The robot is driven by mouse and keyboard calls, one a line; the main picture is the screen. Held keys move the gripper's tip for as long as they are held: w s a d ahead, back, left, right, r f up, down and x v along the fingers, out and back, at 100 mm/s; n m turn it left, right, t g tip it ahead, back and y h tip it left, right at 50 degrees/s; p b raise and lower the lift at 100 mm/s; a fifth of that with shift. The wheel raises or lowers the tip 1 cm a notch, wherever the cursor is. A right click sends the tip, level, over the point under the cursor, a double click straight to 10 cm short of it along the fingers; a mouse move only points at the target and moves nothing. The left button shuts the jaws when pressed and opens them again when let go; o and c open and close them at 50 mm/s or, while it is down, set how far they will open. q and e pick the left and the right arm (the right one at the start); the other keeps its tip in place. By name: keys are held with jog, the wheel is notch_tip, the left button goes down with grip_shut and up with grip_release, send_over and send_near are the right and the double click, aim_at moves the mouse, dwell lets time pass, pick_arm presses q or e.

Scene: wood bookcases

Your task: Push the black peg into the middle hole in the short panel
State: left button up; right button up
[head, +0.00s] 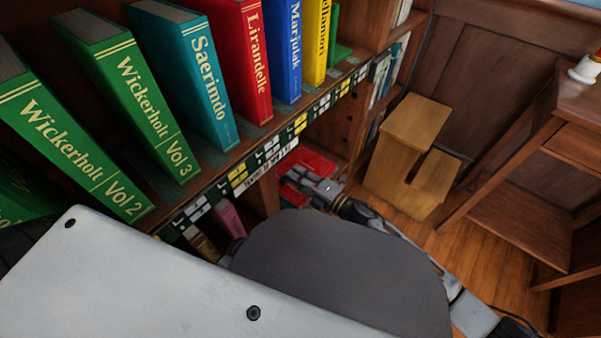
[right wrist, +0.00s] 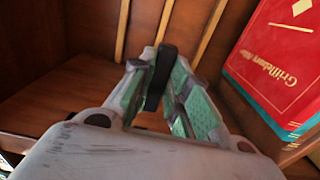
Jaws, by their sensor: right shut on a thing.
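My right gripper (head: 300,180) reaches into a lower bay of the wood bookcase in the head view. In the right wrist view its green-padded fingers (right wrist: 160,85) are shut on the black peg (right wrist: 158,78), a dark upright bar between them. The peg is too small to make out in the head view. An upright wood panel (head: 340,118) with small dark holes stands behind the gripper in the head view. I cannot tell whether it is the short panel, and no middle hole shows clearly in the right wrist view. My left gripper is not in view.
Large books, such as the teal one (head: 190,70), fill the shelf above. A wooden step stool (head: 410,130) and a desk (head: 520,190) stand at right.

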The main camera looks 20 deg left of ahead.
aim_at(284, 185)
jog(key=shift+s+a+p, duration=0.2)
jog(key=shift+s+a, duration=0.05)
jog(key=shift+s, duration=0.4)
jog(key=shift+s+a+p, duration=0.15)
jog(key=shift+s+a, duration=0.05)
jog(key=shift+s, duration=0.5)
jog(key=shift+s+a+p, duration=0.2)
jog(key=shift+s+a, duration=0.05)
jog(key=shift+s, duration=0.4)
jog(key=shift+p, duration=0.3)
dwell(0.6)
dwell(0.8)
jog(key=shift+s+a, duration=0.15)
jog(key=shift+s, duration=0.25)
jog(key=shift+s+a+p, duration=0.15)
jog(key=shift+s+p, duration=0.25)
jog(key=shift+s, duration=0.1)
dwell(0.4)
jog(key=shift+s+a, duration=0.2)
jog(key=shift+s, duration=0.25)
